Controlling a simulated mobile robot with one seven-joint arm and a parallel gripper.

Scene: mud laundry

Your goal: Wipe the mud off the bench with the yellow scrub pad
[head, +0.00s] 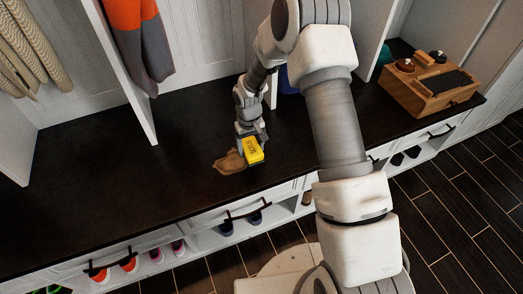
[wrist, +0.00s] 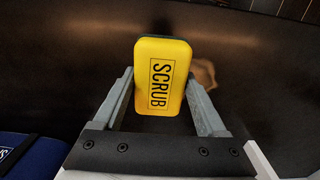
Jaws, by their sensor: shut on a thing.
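The yellow scrub pad (head: 253,151) is held in my gripper (head: 250,140) over the dark bench top (head: 120,150). In the wrist view the pad (wrist: 162,76) stands between the two grey fingers of my gripper (wrist: 161,88), with the word SCRUB facing the camera. A brown mud patch (head: 229,163) lies on the bench just left of the pad in the head view. In the wrist view part of the mud (wrist: 204,73) shows to the right of the pad, behind the right finger. I cannot tell whether the pad touches the bench.
A wooden caddy (head: 430,88) with bottles stands at the right end of the bench. A blue item (wrist: 28,158) lies at lower left in the wrist view. White dividers (head: 125,70) rise from the bench. The bench left of the mud is clear.

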